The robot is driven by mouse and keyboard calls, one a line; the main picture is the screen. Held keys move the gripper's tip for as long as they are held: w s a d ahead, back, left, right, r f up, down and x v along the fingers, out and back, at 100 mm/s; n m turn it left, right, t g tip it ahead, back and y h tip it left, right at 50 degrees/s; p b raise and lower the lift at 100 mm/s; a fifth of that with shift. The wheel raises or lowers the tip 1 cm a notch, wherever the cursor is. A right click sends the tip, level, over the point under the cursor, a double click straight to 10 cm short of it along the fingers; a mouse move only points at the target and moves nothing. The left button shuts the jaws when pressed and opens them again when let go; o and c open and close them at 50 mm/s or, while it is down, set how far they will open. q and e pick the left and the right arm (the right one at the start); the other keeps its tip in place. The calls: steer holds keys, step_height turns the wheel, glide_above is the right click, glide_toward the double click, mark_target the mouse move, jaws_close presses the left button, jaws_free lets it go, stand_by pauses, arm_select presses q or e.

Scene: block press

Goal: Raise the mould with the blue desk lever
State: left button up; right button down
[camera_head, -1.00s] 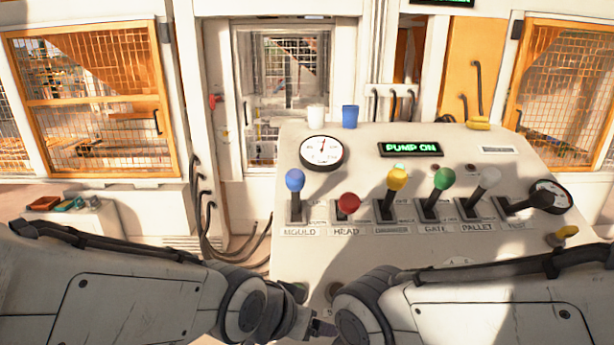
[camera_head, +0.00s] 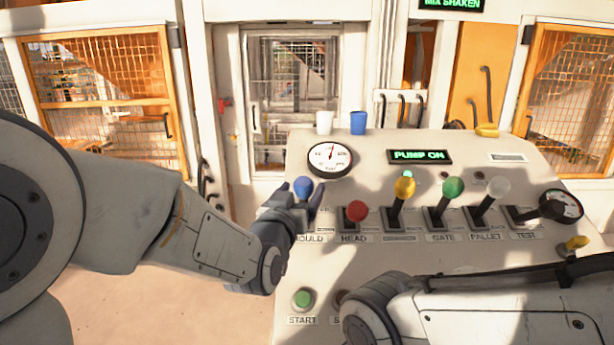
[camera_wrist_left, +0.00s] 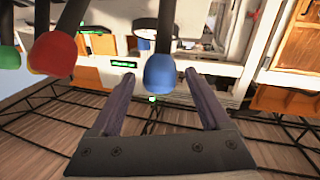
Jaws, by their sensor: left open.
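The blue lever knob (camera_head: 303,187) stands on the desk above the MOULD label, at the left end of the lever row. In the left wrist view the blue knob (camera_wrist_left: 160,73) hangs between the fingertips, on a dark stem. My left gripper (camera_head: 304,198) is at the blue lever, its fingers open on either side of the knob. In the left wrist view the gripper (camera_wrist_left: 158,85) shows a gap between each finger and the knob. My right arm reaches in at the lower right; its gripper is not in view. The mould itself cannot be made out.
The red HEAD lever (camera_head: 355,211) is close to the right of my left gripper. Yellow (camera_head: 404,187), green (camera_head: 453,187) and white (camera_head: 498,187) levers follow. A green START button (camera_head: 303,299) is below. The display (camera_head: 419,157) reads PUMP ON.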

arm_select(q)
steer(key=shift+p+x, duration=0.75)
steer(key=shift+x, duration=1.65)
jaws_close()
